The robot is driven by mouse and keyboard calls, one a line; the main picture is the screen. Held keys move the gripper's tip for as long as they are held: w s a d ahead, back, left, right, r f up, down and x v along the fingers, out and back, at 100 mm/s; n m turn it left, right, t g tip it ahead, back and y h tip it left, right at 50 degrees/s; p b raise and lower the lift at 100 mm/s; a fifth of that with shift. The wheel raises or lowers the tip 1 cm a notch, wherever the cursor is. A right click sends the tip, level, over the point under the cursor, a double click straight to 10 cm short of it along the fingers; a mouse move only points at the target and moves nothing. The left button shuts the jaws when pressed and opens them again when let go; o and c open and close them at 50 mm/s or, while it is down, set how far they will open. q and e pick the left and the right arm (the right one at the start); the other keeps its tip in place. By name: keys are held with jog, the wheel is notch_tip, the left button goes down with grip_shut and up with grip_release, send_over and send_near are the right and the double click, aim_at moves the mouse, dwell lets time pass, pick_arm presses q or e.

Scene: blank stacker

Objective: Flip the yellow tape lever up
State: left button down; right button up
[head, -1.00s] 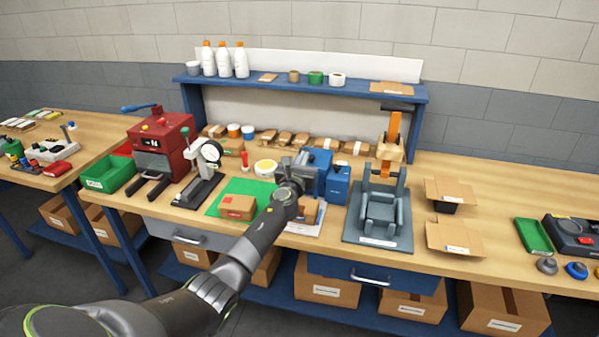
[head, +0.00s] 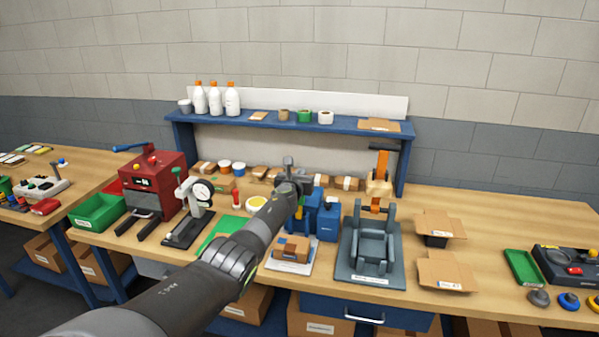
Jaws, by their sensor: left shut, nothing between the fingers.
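No lever clearly marked with yellow tape can be picked out. A blue machine (head: 327,218) stands on the bench near the middle, partly hidden behind my left gripper. To its right, a grey press (head: 372,245) has an upright orange bar (head: 381,165) with a tan block on it and a dark handle at the top. My left gripper (head: 299,197) is shut and empty, in front of the blue machine's left side. Whether it touches the machine cannot be told. My right gripper is out of view.
A small brown parcel (head: 291,249) lies on a white sheet below the gripper. A dial gauge stand (head: 190,210) and a red machine (head: 152,185) stand to the left. Open cartons (head: 445,270) lie right of the press. A blue shelf (head: 350,130) runs behind.

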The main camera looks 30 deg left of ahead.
pick_arm(q)
jog(key=shift+w+f, duration=0.1)
jog(key=shift+w, duration=0.1)
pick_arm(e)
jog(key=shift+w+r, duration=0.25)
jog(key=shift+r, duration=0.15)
pick_arm(q)
jog(key=shift+w+a+f+g+p, duration=0.1)
jog(key=shift+w+g+p, duration=0.05)
jog(key=shift+g+p, duration=0.3)
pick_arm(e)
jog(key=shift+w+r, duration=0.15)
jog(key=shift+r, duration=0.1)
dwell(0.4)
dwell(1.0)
